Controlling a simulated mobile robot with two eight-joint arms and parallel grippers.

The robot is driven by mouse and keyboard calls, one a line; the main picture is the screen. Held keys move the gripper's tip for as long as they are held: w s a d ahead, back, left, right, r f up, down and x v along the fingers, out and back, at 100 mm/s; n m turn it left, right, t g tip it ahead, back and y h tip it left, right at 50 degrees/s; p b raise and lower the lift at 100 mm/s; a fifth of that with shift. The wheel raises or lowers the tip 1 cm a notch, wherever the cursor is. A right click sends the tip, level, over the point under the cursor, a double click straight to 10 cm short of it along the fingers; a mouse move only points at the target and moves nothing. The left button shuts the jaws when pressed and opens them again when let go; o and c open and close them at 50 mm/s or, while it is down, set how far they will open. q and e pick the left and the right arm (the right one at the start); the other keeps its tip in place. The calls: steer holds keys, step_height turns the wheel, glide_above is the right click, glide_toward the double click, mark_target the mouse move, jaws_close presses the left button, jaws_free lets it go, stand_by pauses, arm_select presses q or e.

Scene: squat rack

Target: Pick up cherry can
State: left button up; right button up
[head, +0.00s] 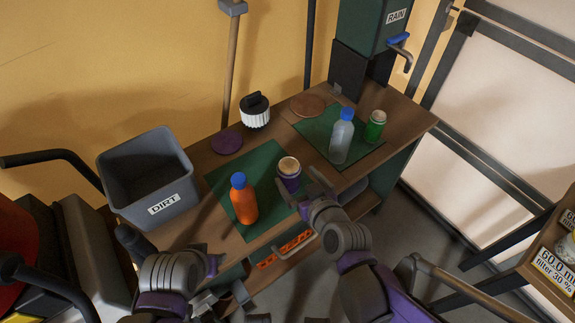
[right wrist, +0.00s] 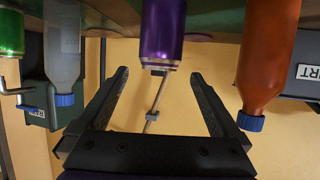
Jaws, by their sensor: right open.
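A purple can (head: 289,178) with a pale top stands on the green mat (head: 217,184) nearest me; I cannot read its label. A green can (head: 375,126) stands on the far right mat (head: 317,128). My right gripper (head: 316,189) is open and empty, just right of the purple can. The right wrist view is upside down; there the purple can (right wrist: 163,38) shows ahead, between and beyond the spread fingers (right wrist: 158,82). My left gripper (head: 222,275) is low in the head view, before the bench's front edge, partly hidden by its arm; its jaws are unclear.
An orange bottle (head: 243,202) with a blue cap stands left of the purple can. A clear bottle (head: 341,142) stands beside the green can. A grey DIRT bin (head: 150,168), a brush (head: 256,113) and round coasters (head: 227,142) are on the wooden bench. A RAIN dispenser (head: 378,25) stands behind.

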mark_target(293, 174)
arm_select(q)
steer(key=shift+s+f+b, duration=0.3)
steer(key=shift+f+b, duration=0.1)
steer(key=shift+f, duration=0.05)
arm_select(e)
steer(key=x, duration=0.4)
steer(key=shift+f, duration=0.15)
arm_select(q)
steer(key=shift+f+b, duration=0.35)
steer(key=shift+f, duration=0.05)
arm_select(e)
steer(key=shift+x, duration=3.05)
steer(key=shift+s+d, duration=0.1)
steer(key=c, duration=1.2)
